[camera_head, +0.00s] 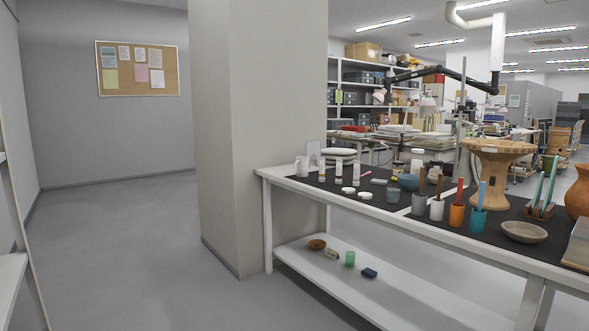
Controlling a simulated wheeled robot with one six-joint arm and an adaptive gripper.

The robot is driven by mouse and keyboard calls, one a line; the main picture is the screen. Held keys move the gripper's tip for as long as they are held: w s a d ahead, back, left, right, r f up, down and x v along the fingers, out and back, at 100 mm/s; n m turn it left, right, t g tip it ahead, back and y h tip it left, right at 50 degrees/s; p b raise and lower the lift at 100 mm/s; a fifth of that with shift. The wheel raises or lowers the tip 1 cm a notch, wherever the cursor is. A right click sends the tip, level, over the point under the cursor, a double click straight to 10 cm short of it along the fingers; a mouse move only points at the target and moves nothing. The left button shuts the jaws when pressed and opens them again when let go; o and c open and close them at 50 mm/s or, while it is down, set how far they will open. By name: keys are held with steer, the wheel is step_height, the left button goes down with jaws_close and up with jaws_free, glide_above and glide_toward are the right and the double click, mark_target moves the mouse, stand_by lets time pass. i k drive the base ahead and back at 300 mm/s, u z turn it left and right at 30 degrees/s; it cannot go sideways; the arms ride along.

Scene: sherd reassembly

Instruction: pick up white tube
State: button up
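Several slim white tubes with darker bands stand upright at the far left part of the table: a left one (322,171), a middle one (339,170) and a right one (356,172). They are small here, and I cannot tell which one the task's white tube is. A wider white cylinder (302,166) stands to their left. My gripper is not in view.
The long white table (266,175) has a black mat and a low shelf. White lids (365,196), coloured cups (457,214), a clay stand (497,160) and a bowl (524,232) crowd it. A pillar (262,100) borders its left end. The floor at left is clear.

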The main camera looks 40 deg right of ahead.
mark_target(339, 163)
steer(key=i, duration=1.75)
steer(key=z, duration=0.95)
steer(key=i, duration=0.9)
steer(key=z, duration=1.55)
steer(key=i, duration=0.4)
steer(key=z, duration=0.2)
